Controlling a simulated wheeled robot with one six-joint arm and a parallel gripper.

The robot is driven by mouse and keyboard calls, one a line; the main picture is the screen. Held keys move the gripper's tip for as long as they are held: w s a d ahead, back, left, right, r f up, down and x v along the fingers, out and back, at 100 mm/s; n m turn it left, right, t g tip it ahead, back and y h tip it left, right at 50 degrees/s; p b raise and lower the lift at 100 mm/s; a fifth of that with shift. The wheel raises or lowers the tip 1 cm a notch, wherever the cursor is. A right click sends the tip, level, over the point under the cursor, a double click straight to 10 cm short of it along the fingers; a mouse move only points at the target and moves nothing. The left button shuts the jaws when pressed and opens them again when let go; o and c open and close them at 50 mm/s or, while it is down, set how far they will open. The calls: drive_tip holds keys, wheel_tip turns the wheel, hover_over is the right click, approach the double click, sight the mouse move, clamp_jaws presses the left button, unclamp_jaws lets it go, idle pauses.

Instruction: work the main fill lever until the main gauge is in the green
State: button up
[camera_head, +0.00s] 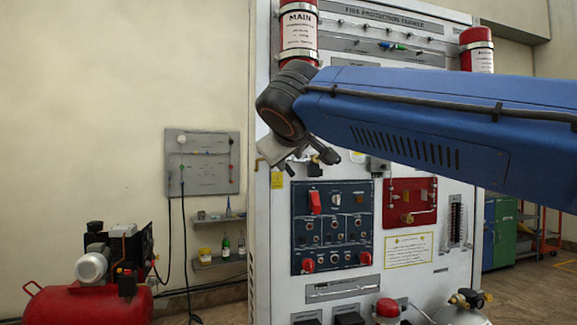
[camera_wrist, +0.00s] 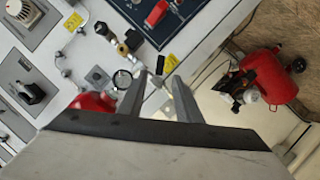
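The red cylinder labelled MAIN (camera_head: 299,35) hangs at the top left of the white trainer panel. In the wrist view a red rounded body (camera_wrist: 92,101) is partly hidden behind my gripper. A small round gauge (camera_wrist: 122,79) sits beside it, close to my left finger; its needle and colours are too small to read. My gripper (camera_wrist: 158,78) has its two fingers apart, with small pale metal parts beyond the tips; I cannot tell whether one is the fill lever or whether anything is touched. In the head view my gripper (camera_head: 272,152) is at the panel's left edge, below the MAIN cylinder.
Brass valve fittings (camera_wrist: 124,47) and a yellow tag (camera_wrist: 170,62) are near the fingertips. A control board with a red switch (camera_head: 315,202) is below my arm. A red compressor (camera_head: 90,303) stands on the floor at left. The wall between it and the panel holds small shelves (camera_head: 219,259).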

drive_tip(key=v, duration=0.8)
idle(0.9)
